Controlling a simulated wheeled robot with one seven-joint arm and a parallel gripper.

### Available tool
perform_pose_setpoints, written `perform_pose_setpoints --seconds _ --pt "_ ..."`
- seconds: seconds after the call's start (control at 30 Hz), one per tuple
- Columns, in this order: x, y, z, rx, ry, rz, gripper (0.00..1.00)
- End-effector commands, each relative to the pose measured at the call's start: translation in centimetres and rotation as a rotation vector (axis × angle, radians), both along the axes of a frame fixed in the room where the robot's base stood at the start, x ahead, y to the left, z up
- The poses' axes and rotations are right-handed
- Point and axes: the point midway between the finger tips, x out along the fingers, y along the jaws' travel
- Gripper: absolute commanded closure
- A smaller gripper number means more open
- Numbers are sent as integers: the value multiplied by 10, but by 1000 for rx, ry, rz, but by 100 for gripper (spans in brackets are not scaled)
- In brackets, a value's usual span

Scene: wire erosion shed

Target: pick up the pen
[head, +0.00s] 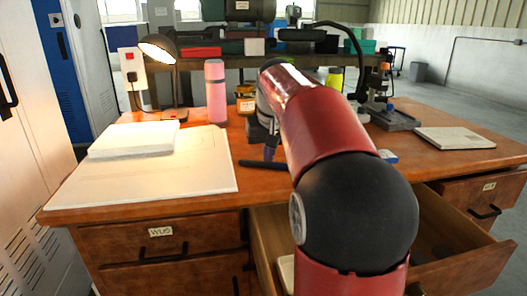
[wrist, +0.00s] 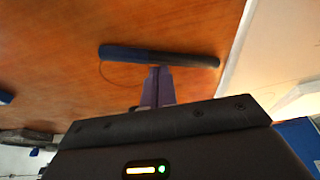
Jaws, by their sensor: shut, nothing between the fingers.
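The pen is a dark, slim bar (head: 254,164) lying on the brown desktop, just right of the white sheet in the head view. In the wrist view the pen (wrist: 170,54) lies crosswise, bluish at its left end and black at its right, with a thin line curving below its left part. My gripper (head: 269,154) points down close to the pen. Its purple fingers are together and empty in the wrist view (wrist: 159,70), with their tips at the pen's near edge. I cannot tell whether they touch it. My arm hides part of the desk behind.
A white sheet (head: 205,176) with a thick white pad (head: 130,140) covers the desk's left. A pink bottle (head: 216,95), a lit lamp (head: 158,48) and a jar (head: 245,99) stand behind. A closed laptop-like slab (head: 455,138) lies right. An open drawer (head: 455,262) juts out in front.

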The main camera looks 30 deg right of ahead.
Motion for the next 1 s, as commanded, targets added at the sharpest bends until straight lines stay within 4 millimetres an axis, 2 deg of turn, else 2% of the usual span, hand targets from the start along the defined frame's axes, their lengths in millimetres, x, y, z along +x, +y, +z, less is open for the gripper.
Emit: perform_pose_setpoints --seconds 0.03,0.2,0.4,0.83,1.0 --pt "-14 5 -3 -1 -3 1 100" --pt "-55 17 -2 -1 -3 1 100" --pt "-81 24 -1 1 0 1 100" --pt "-84 25 0 1 1 0 100" --pt "-83 25 8 1 1 1 100"
